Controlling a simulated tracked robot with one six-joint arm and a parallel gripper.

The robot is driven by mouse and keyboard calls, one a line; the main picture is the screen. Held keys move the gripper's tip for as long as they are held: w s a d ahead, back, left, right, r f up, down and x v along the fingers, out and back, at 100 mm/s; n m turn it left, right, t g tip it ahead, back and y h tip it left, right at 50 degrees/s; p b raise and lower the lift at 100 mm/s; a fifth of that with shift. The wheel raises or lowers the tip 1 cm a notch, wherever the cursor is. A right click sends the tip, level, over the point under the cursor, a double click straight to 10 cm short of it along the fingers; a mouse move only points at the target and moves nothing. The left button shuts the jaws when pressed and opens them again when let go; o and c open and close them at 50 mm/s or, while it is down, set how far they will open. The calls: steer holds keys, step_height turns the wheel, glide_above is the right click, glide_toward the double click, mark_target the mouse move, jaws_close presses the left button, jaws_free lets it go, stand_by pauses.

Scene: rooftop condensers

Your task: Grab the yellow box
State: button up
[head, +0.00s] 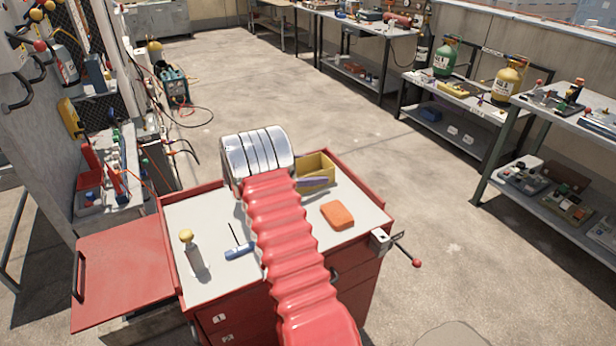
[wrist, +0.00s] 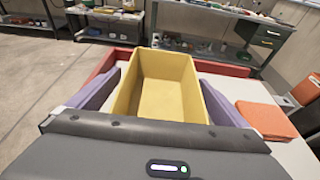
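The yellow box (head: 318,163) is an open-topped, empty bin at the far side of the red cart's top. In the wrist view the yellow box (wrist: 160,85) fills the middle, its inside facing me. My gripper (wrist: 160,76) has one purple finger on each side of the box, with the box between them. The fingers look spread, with a narrow gap at the left wall; contact at the right wall is unclear. In the head view my silver wrist and red sleeved arm hide part of the box, and one purple finger shows in front of it.
An orange block (head: 337,215) lies right of the box. A blue-handled tool (head: 240,251) and a yellow-topped cylinder (head: 191,254) are on the left of the cart top (head: 215,213). A red raised rim borders the cart. Open floor lies beyond it.

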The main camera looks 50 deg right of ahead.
steer(key=c, duration=1.1)
steer(key=shift+r, duration=0.15)
step_height(320, 180, up, 10)
steer(key=shift+f, duration=0.1)
stand_by(0.4)
